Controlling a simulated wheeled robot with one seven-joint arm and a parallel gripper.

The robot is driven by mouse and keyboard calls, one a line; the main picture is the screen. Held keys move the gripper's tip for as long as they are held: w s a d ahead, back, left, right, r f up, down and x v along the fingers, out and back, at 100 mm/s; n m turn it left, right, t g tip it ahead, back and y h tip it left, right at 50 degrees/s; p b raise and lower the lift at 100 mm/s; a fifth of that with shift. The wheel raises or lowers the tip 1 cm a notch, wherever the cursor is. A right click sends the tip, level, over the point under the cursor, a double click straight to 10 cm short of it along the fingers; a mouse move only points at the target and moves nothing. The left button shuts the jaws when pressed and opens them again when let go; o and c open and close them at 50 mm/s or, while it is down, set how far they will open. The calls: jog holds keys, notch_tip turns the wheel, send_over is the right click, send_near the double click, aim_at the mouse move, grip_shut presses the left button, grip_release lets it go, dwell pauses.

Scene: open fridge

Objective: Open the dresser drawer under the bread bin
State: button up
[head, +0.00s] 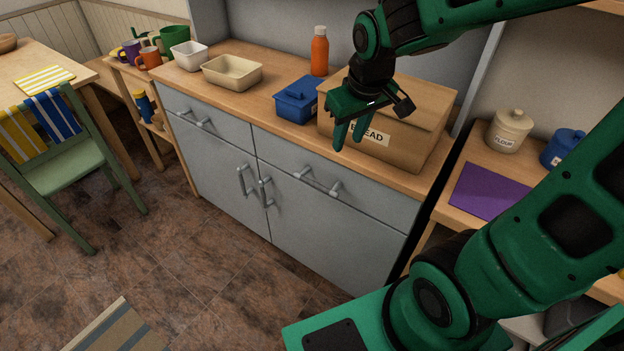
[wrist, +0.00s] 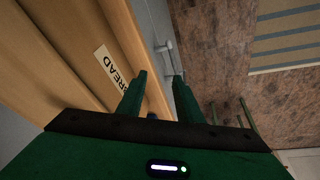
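The bread bin (head: 382,143) is a brown box labelled BREAD on the right end of the dresser's wooden top. Below it is a wide grey drawer (head: 370,193), shut, with a horizontal bar handle (head: 317,181) on two posts. My gripper (head: 349,143) is open and empty, fingers pointing down in front of the bin's label, above the drawer handle and apart from it. In the wrist view the bread bin (wrist: 75,40) is at the left, and the handle (wrist: 166,47) shows beyond my open fingertips (wrist: 159,78).
A blue lidded dish (head: 296,102) and an orange bottle (head: 319,52) stand left of the bin. Cupboard doors with upright handles (head: 254,187) lie below the drawers. The floor (head: 215,265) in front is clear. A side shelf with a flour jar (head: 509,132) stands right.

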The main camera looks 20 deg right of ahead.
aim_at(315, 184)
jog(key=w+a+f+n+g+h, duration=0.1)
jog(key=w+a+f+n+g, duration=0.1)
jog(key=w+a+f+n, duration=0.55)
jog(key=d+f, duration=0.1)
jog(key=f, duration=0.3)
jog(key=d+f+m, duration=0.1)
jog(key=f, duration=0.3)
jog(key=d+f+m, duration=0.1)
jog(key=f, duration=0.2)
jog(key=shift+f+m, duration=0.25)
jog(key=shift+f, duration=0.15)
jog(key=shift+c, duration=0.6)
grip_shut()
jog(key=shift+a, duration=0.2)
